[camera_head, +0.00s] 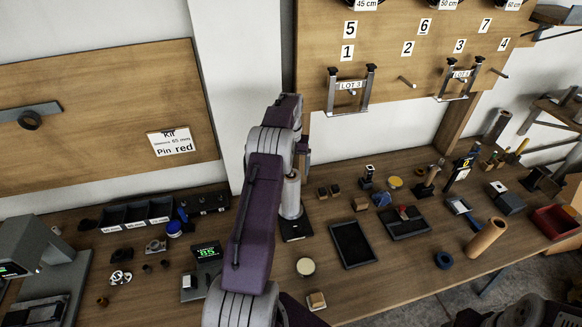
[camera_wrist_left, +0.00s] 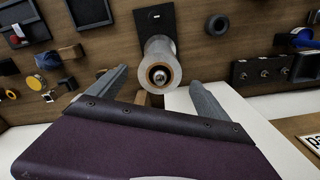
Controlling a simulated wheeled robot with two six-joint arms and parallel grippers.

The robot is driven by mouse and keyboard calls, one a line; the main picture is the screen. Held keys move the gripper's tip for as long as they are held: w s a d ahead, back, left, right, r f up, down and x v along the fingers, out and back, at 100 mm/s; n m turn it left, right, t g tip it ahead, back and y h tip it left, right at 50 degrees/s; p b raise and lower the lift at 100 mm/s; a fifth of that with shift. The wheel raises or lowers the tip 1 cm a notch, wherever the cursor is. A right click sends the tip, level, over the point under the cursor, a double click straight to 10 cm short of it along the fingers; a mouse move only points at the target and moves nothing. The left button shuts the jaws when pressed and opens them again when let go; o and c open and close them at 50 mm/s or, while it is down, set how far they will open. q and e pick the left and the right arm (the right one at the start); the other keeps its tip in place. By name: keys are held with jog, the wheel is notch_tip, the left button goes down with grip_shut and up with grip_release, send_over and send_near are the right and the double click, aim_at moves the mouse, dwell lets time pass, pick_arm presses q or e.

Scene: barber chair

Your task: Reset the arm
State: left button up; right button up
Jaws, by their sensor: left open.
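My left arm reaches up through the middle of the head view, and its gripper (camera_head: 303,152) hangs at the far end, partly hidden by the wrist. In the left wrist view the gripper (camera_wrist_left: 158,77) has its two fingers spread wide, with nothing held. A pale upright cylinder (camera_head: 291,197) on a black base (camera_head: 298,230) stands just below the gripper. In the left wrist view the cylinder (camera_wrist_left: 160,52) shows end-on between and beyond the fingers, with a metal tip in its centre. I cannot tell how far apart they are.
The wooden bench holds a black tray (camera_head: 352,245), a tan tube (camera_head: 486,238), a red bin (camera_head: 555,222), a green-lit display (camera_head: 207,252) and several small parts.

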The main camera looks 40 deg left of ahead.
pick_arm(q)
jog(key=w+d+r+m+t+b, duration=0.1)
jog(key=w+d+r, duration=0.2)
jog(key=d+r, duration=0.2)
jog(key=s+d+r+m+b, duration=0.1)
jog(key=s+d+r, duration=0.1)
jog(key=d, duration=0.4)
jog(key=s+d+r+m+b, duration=0.1)
jog(key=s+d+m, duration=0.1)
jog(key=d, duration=0.4)
jog(key=s+d+f, duration=0.2)
jog(key=s+f, duration=0.1)
jog(key=s, duration=0.4)
jog(key=s+d+f+m, duration=0.1)
jog(key=s+d+f, duration=0.2)
jog(key=s, duration=0.4)
jog(key=s+d+f+b, duration=0.1)
jog(key=s+d+f, duration=0.2)
jog(key=s, duration=0.4)
jog(key=shift+s+d+f+m, duration=0.2)
jog(key=shift+f+m, duration=0.1)
jog(key=shift+f, duration=0.35)
jog(key=shift+s, duration=0.1)
